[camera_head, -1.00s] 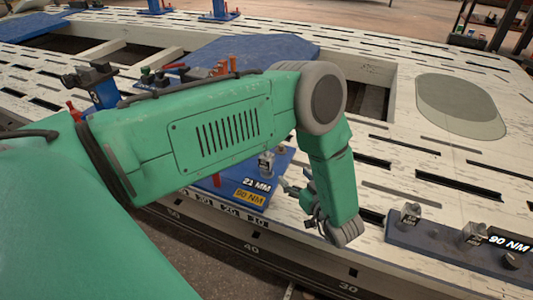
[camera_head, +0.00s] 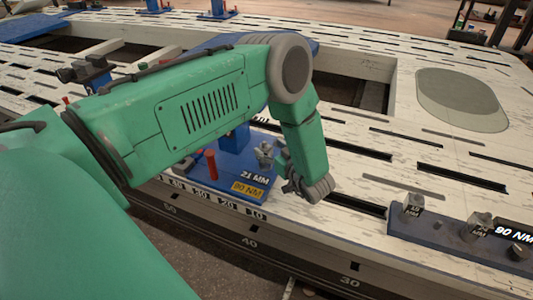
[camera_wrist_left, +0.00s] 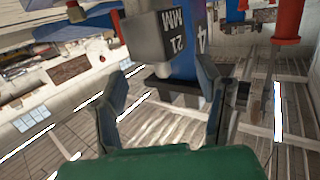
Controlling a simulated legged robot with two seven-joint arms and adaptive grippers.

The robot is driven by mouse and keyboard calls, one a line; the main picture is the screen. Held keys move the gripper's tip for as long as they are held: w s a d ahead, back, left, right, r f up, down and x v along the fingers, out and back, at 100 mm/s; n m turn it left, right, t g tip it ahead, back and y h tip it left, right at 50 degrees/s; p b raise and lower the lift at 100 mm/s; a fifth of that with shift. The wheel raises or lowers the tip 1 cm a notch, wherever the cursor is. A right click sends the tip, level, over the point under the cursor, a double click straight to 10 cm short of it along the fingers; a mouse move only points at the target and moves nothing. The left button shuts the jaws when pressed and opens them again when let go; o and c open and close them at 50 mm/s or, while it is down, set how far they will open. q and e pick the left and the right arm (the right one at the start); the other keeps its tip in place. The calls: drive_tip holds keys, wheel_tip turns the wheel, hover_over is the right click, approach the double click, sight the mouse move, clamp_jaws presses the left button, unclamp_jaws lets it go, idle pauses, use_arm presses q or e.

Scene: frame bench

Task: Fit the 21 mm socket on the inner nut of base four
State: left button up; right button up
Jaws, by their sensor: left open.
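A grey block (camera_wrist_left: 160,36) with MM lettering shows just beyond the fingertips, beside a blue part (camera_wrist_left: 190,60) bearing a 4. The inner nut cannot be made out. My right gripper is not in view.
A dark blue rack (camera_head: 445,240) with several grey pieces and a 90 NM label lies at the right. A red post (camera_head: 211,165) stands on the blue plate. The slotted white bench (camera_head: 400,150) has free room behind the rack and a large opening (camera_head: 355,85).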

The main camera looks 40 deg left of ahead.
sight(266, 146)
use_arm(q)
drive_tip(key=x, duration=0.3)
drive_tip(key=shift+a+f+b, duration=0.25)
drive_tip(key=shift+f+b, duration=0.05)
drive_tip(key=shift+f, duration=0.05)
drive_tip(key=shift+d+r, duration=0.15)
drive_tip(key=shift+c, duration=1.3)
drive_tip(key=shift+d+r, duration=0.1)
drive_tip(key=shift+d, duration=0.2)
drive_tip(key=c, duration=1)
drive_tip(key=shift+c, duration=0.2)
drive_tip(key=shift+s+a, duration=0.1)
drive_tip(key=shift+a, duration=0.1)
